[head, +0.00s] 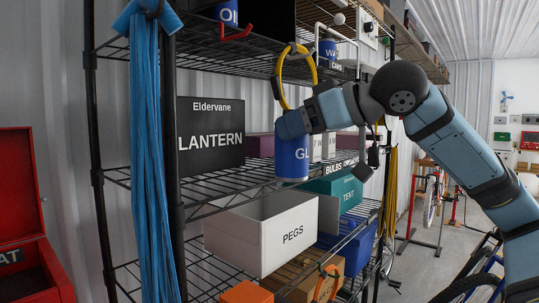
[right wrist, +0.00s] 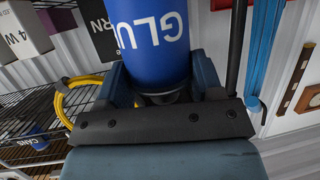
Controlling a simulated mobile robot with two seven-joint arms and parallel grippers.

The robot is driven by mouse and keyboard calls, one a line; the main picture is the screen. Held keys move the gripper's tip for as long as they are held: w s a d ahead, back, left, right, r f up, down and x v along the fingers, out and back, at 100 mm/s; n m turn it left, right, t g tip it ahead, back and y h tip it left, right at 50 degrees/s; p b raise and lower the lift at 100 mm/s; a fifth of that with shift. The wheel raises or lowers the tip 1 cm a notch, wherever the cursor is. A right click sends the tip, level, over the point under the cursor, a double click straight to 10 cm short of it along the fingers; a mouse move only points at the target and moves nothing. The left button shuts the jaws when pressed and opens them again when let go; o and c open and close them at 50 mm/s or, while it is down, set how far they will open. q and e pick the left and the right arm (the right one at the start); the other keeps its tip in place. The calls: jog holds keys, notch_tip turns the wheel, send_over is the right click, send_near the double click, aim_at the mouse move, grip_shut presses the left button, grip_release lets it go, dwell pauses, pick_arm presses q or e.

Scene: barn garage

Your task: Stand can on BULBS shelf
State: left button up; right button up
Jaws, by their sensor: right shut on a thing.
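A blue can (head: 292,160) with white lettering starting "GL" is upright in my right gripper (head: 291,128), which is shut on its upper part. In the right wrist view the can (right wrist: 150,40) sits between the two fingers (right wrist: 158,85) and its letters read "GLU" upside down. The can's bottom is close to the front edge of the wire shelf with the BULBS label (head: 341,168). I cannot tell whether it touches the shelf. My left gripper is not in view.
A black LANTERN box (head: 210,155) stands left on this shelf; small boxes (head: 325,146) stand behind the can to the right. A white PEGS bin (head: 262,232) is below. A yellow coil (head: 283,75) and blue straps (head: 155,150) hang at the rack.

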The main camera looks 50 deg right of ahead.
jog(key=shift+w+r+p, duration=0.2)
jog(key=shift+w+p, duration=0.05)
jog(key=shift+p, duration=0.05)
jog(key=p+x, duration=0.1)
jog(key=x, duration=0.4)
jog(key=r+p+x, duration=0.1)
jog(key=p+x, duration=0.1)
jog(key=x, duration=0.4)
jog(key=r+p+x, duration=0.1)
jog(key=p+x, duration=0.1)
jog(key=x, duration=0.4)
jog(key=shift+w+a+r, duration=0.15)
jog(key=shift+w+a, duration=0.1)
jog(key=shift+w, duration=0.35)
jog(key=shift+s+d, duration=0.1)
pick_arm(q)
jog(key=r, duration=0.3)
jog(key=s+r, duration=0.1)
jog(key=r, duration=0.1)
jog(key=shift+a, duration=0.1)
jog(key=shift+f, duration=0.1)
pick_arm(e)
jog(key=shift+f, duration=0.2)
